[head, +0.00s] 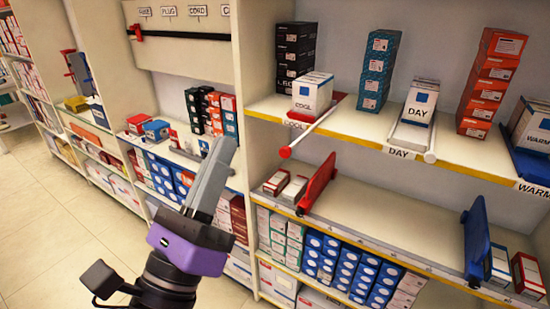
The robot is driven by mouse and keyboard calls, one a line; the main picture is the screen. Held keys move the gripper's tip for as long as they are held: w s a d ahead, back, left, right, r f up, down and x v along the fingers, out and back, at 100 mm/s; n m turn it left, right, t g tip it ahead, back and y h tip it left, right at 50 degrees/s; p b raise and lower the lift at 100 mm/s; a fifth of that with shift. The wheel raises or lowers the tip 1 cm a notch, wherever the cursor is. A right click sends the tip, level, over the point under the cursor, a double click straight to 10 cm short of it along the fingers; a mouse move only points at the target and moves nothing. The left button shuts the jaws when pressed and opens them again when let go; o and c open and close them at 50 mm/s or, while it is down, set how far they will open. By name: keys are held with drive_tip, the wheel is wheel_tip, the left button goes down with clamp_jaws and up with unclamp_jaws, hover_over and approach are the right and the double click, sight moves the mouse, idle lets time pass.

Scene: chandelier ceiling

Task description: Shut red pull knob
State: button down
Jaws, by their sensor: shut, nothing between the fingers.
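A red knob (285,152) sits at the end of a white rod that juts out past the shelf's front edge. The rod runs back to a red tray (340,97) under a white box marked COOL (313,92). My gripper (225,145) is left of the knob and apart from it in the picture. Its grey fingers are shut and point up and slightly right, with nothing between them. The depth gap between gripper and knob is hard to judge.
A DAY tray with a white box (419,102) and a white-ended rod (430,157) stands to the right. A red divider (316,184) and a blue divider (477,240) stand on the lower shelf (385,218). Stocked shelves line the left; the floor (50,225) there is clear.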

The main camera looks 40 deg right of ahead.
drive_tip(key=w+f+m+g+y, duration=0.2)
drive_tip(key=w+m+g, duration=0.1)
drive_tip(key=m, duration=0.1)
drive_tip(key=m+g+y+p, duration=0.3)
drive_tip(key=p, duration=0.1)
approach(309, 130)
drive_tip(key=v, duration=0.7)
drive_tip(key=shift+s+d+r, duration=0.1)
drive_tip(key=shift+s+r, duration=0.05)
drive_tip(key=shift+r, duration=0.05)
drive_tip(key=shift+w+d+f, duration=0.1)
drive_tip(key=shift+w+d, duration=0.2)
drive_tip(key=shift+d, duration=0.35)
drive_tip(key=shift+d, duration=0.15)
drive_tip(key=b+x, duration=0.1)
drive_tip(key=x, duration=0.3)
drive_tip(key=b+x, duration=0.1)
drive_tip(key=x, duration=0.4)
drive_tip(key=b+x, duration=0.1)
drive_tip(key=x, duration=0.4)
drive_tip(key=shift+w+f, duration=0.25)
drive_tip(key=shift+f, duration=0.05)
drive_tip(key=shift+d+r, duration=0.1)
drive_tip(key=shift+d, duration=0.25)
drive_tip(key=shift+d, duration=0.1)
